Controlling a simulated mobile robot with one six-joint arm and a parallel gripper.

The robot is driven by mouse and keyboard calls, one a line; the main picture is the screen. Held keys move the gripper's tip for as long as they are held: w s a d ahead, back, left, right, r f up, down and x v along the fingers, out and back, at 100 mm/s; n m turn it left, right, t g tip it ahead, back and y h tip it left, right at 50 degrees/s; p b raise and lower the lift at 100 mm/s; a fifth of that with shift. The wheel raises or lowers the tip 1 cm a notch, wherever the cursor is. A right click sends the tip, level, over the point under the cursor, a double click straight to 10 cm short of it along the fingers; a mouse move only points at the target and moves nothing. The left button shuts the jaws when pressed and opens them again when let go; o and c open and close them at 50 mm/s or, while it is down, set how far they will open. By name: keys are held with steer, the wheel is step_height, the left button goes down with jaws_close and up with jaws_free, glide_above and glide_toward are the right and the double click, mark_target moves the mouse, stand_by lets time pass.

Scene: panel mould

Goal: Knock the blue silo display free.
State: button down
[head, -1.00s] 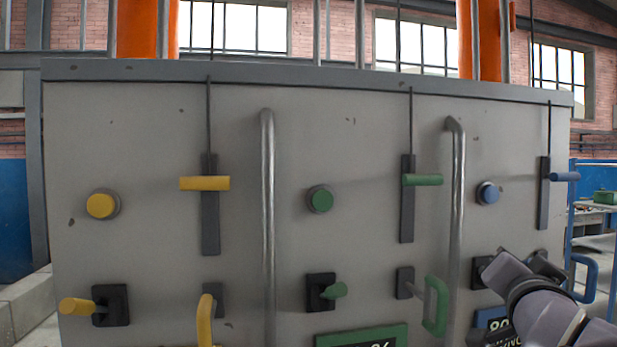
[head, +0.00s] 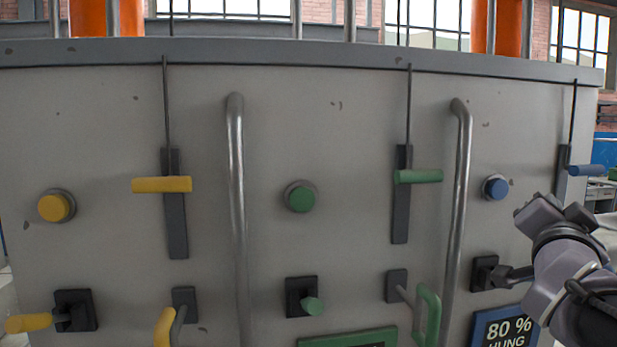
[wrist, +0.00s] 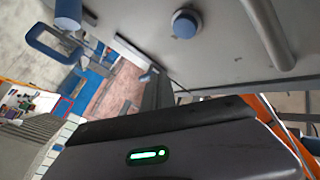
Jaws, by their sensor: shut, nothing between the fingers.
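The blue silo display (head: 503,328) is a blue-framed dark sign reading "80 % HUNG", low on the right part of the grey panel; the frame's bottom edge cuts it. My gripper (head: 540,213) is at the right, in front of the panel, above and right of the display and apart from it. It is shut and empty; its fingertips are not clearly seen. Its dark housing with a green light (wrist: 148,155) fills the lower wrist view. A blue round button (head: 495,187) is left of and above my gripper. It also shows in the wrist view (wrist: 186,23).
A blue slide handle (head: 587,170) is at the far right. A dark lever mount (head: 484,273) sits above the display; its lever runs behind my arm. A vertical steel rail (head: 461,200) stands out left of the display. Green and yellow controls fill the left.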

mark_target(507, 188)
steer(key=w+p, duration=0.3)
steer(key=w, duration=0.4)
steer(key=shift+w+a, duration=0.3)
steer(key=shift+a, duration=0.05)
stand_by(1.6)
steer(key=shift+w, duration=0.45)
steer(key=shift+w+a, duration=0.1)
steer(key=shift+w, duration=0.3)
stand_by(0.7)
steer(key=shift+b, duration=0.3)
steer(key=shift+s+b, duration=0.6)
steer(key=shift+s, duration=0.25)
